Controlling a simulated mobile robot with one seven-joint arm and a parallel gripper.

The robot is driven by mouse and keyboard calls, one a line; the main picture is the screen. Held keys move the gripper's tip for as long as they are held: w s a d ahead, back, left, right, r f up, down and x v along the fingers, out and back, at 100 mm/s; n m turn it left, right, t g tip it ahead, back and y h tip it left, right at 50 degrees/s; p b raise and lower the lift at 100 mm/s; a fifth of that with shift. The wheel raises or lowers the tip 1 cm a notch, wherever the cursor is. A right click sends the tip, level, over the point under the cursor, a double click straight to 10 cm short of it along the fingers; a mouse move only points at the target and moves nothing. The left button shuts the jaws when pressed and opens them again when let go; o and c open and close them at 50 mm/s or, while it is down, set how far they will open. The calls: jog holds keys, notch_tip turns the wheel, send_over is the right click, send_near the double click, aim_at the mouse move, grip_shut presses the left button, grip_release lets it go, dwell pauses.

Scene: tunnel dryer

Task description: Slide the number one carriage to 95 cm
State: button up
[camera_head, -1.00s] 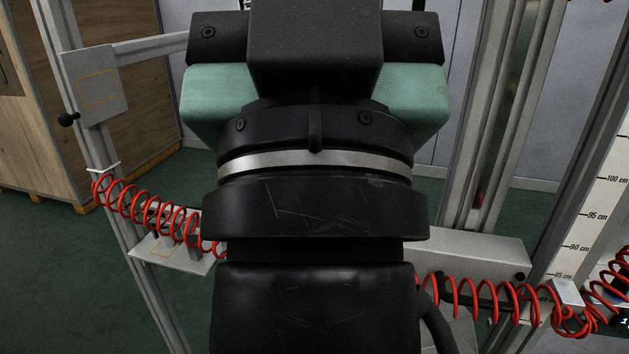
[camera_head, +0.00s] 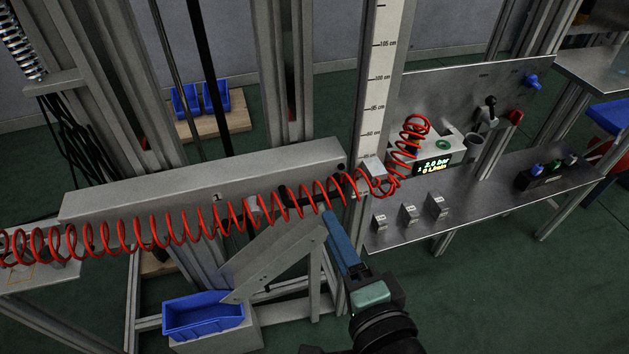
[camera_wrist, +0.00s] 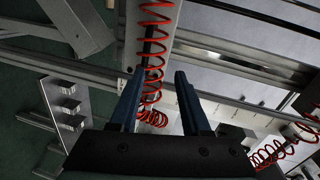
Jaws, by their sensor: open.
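The white scale (camera_head: 379,85) stands at that end, with 95 cm legible above the beam's level. My gripper (camera_head: 334,222) is just below and right of the handle in the head view, apart from it as far as I can see. In the wrist view my gripper (camera_wrist: 159,82) is open, with the red coil showing between and beyond its blue fingers.
The red coiled hose (camera_head: 150,230) hangs across the beam's front. A panel (camera_head: 470,95) and shelf (camera_head: 500,195) with a pressure display (camera_head: 437,164) stand at right. A blue bin (camera_head: 203,315) and a slanted brace (camera_head: 275,255) are below. Green floor is clear at lower right.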

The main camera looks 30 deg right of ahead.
aim_at(318, 196)
jog(key=shift+m+g, duration=0.4)
jog(key=shift+m, duration=0.3)
jog(key=x, duration=0.4)
jog(key=f+b+x, duration=0.1)
jog(key=x, duration=0.7)
jog(key=shift+s+d+f+b, duration=0.3)
jog(key=shift+s+d+f, duration=0.05)
jog(key=shift+d+f, duration=0.05)
grip_shut()
dwell(0.4)
